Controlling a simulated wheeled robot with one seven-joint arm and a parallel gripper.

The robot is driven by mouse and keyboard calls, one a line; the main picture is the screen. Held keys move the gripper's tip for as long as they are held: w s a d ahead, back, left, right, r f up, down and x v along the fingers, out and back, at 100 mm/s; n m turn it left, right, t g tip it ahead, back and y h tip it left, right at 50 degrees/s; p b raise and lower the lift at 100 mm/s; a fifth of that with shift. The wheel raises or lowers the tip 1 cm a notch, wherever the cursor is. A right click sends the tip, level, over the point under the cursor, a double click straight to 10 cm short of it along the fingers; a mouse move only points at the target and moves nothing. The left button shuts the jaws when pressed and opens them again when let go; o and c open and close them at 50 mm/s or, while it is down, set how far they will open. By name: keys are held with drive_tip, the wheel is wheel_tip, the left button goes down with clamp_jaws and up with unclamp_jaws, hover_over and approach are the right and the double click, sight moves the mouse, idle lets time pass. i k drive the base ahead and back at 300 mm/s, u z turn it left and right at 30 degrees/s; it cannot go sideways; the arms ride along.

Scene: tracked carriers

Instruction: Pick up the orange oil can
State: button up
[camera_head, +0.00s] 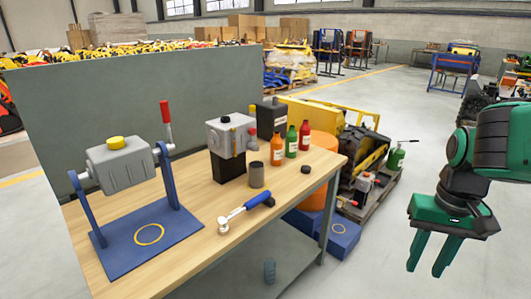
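An orange bottle-shaped can (277,150) with a pale label and a dark cap stands upright on the wooden workbench (285,185), near its back edge. A green bottle (291,142) and a red bottle (305,136) of the same shape stand to its right. My gripper (427,272) is at the right of the view, off the bench and well apart from the orange can. Its two green fingers point down and are spread, with nothing between them.
A grey machine block (231,138) stands left. An orange drum (325,143) and loaded pallet (378,200) are beyond the bench.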

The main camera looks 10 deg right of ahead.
sight(277, 144)
drive_tip(key=z, duration=0.05)
drive_tip(key=i, duration=0.9)
